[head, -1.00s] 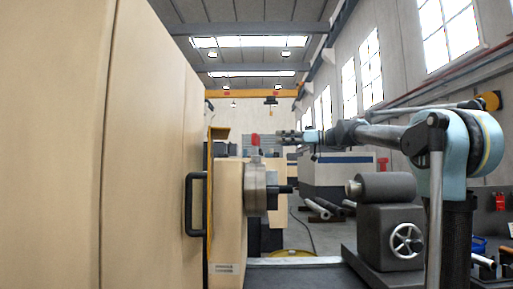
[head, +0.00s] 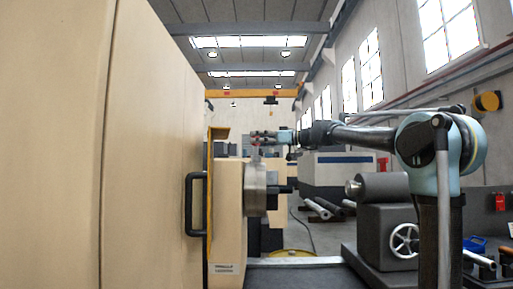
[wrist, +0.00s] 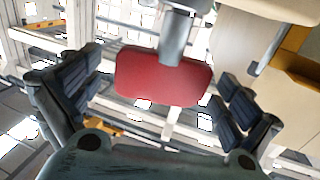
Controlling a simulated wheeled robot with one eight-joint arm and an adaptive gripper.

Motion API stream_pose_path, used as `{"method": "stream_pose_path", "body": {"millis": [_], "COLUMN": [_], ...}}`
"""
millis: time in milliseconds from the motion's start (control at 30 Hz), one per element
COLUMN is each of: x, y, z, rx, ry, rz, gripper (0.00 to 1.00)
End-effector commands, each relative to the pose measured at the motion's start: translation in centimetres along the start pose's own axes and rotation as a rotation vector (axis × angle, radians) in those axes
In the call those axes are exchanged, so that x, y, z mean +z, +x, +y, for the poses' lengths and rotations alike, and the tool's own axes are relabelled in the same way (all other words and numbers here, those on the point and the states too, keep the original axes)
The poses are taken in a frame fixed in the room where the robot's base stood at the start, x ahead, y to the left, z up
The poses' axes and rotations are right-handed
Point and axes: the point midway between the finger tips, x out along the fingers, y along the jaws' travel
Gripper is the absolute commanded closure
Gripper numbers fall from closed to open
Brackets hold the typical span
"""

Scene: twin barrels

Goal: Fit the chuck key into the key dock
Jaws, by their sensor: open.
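The chuck key's red handle (wrist: 163,76) fills the middle of the wrist view, with its grey shaft (wrist: 175,37) running up toward the chuck. In the head view the key stands upright in the top of the round metal chuck (head: 255,187), its handle mostly hidden by my gripper (head: 262,138). In the wrist view my gripper (wrist: 158,93) is open, with its dark padded fingers on either side of the handle. Gaps show between handle and pads; I see no grip on it. I cannot make out the key dock for certain.
The beige machine housing with a black door handle (head: 196,204) stands close on the left. A grey tailstock with a handwheel (head: 405,241) is at the right, below my arm. Tools lie at the far right edge. Open air surrounds my gripper above the bed (head: 300,262).

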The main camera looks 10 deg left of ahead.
Motion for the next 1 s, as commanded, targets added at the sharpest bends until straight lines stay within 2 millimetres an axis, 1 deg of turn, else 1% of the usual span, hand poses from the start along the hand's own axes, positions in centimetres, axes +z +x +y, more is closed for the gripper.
{"method": "stream_pose_path", "body": {"millis": [67, 267, 300, 367, 400, 467, 500, 567, 600, 867, 1000], "x": [0.0, 0.0, 0.0, 0.0, 0.0, 0.0, 0.0, 0.0, 0.0, -0.1, -1.1], "y": [0.5, 0.5, 0.4, 0.4, 0.4, 0.4, 0.4, 0.4, 0.4, 0.4, 0.4], "z": [-0.1, 0.0, 0.0, 0.0, 0.0, 0.0, 0.0, 0.0, 0.0, 0.0, 0.0], "rx": [-0.001, 0.001, 0.001, 0.001, 0.001, 0.001, 0.001, 0.001, 0.001, 0.001, 0.001], "ry": [0.000, 0.000, 0.000, 0.000, 0.000, 0.000, 0.000, 0.000, 0.000, 0.000, 0.000], "rz": [0.000, 0.000, 0.000, 0.000, 0.000, 0.000, 0.000, 0.000, 0.000, 0.000, 0.000], "gripper": [0.02, 0.02, 0.11, 0.24, 0.33, 0.47, 0.56, 0.56, 0.60, 0.61, 0.61]}}
